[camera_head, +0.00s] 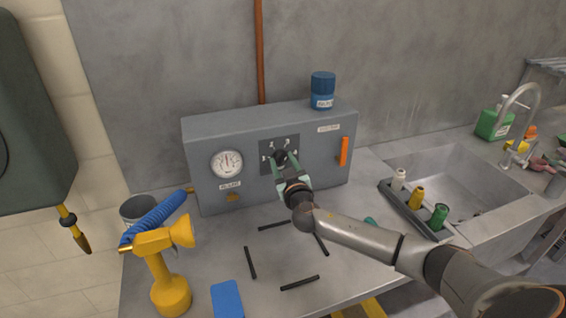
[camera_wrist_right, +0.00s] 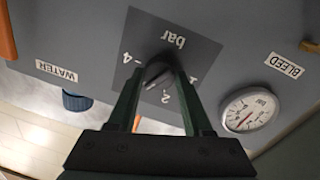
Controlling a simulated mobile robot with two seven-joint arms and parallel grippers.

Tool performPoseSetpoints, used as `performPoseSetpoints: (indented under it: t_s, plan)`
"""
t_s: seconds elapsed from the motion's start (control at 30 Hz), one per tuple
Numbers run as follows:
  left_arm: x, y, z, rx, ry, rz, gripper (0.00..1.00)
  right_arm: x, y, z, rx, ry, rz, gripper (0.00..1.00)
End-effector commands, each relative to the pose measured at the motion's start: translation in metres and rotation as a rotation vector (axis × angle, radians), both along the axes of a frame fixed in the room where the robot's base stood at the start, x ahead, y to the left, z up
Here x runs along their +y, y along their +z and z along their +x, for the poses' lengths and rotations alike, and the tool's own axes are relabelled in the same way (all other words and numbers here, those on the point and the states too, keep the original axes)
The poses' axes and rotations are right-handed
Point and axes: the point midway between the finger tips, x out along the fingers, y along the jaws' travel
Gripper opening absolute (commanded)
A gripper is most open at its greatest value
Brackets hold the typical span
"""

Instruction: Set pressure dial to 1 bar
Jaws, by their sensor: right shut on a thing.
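The pressure dial has a dark knob (camera_head: 280,157) on a dark square plate (camera_head: 292,142) in the front of a grey panel box (camera_head: 220,128). My right gripper (camera_head: 284,166) is shut on the knob. In the right wrist view the knob (camera_wrist_right: 157,70) sits between the green fingers, and the plate (camera_wrist_right: 150,30) appears upside down with "bar", 4, 2 and a partly hidden 1. The knob's exact pointing is unclear, as the fingers cover part of it. A round gauge (camera_head: 227,164) is left of the plate; its needle points roughly upward. My left gripper is not in view.
A yellow tool (camera_head: 168,270) with a blue hose is at front left. Several black bars lie on the bench. A sink (camera_head: 470,180) is at right.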

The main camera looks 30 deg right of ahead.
Motion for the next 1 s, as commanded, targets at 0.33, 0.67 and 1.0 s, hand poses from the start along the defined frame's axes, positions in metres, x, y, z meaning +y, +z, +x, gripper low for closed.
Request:
performPoseSetpoints:
  t_s: [0.33, 0.67, 1.0]
  plan:
    - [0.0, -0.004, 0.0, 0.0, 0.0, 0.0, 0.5, 0.0, -0.002, 0.0, 0.009, -0.001, -0.037, 0.0]
    - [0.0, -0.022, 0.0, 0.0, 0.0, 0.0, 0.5, 0.0, -0.004, 0.0, 0.056, -0.001, -0.244, 0.0]
    - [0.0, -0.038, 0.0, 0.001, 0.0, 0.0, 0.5, -0.001, -0.004, 0.0, 0.132, -0.002, -0.556, 0.0]
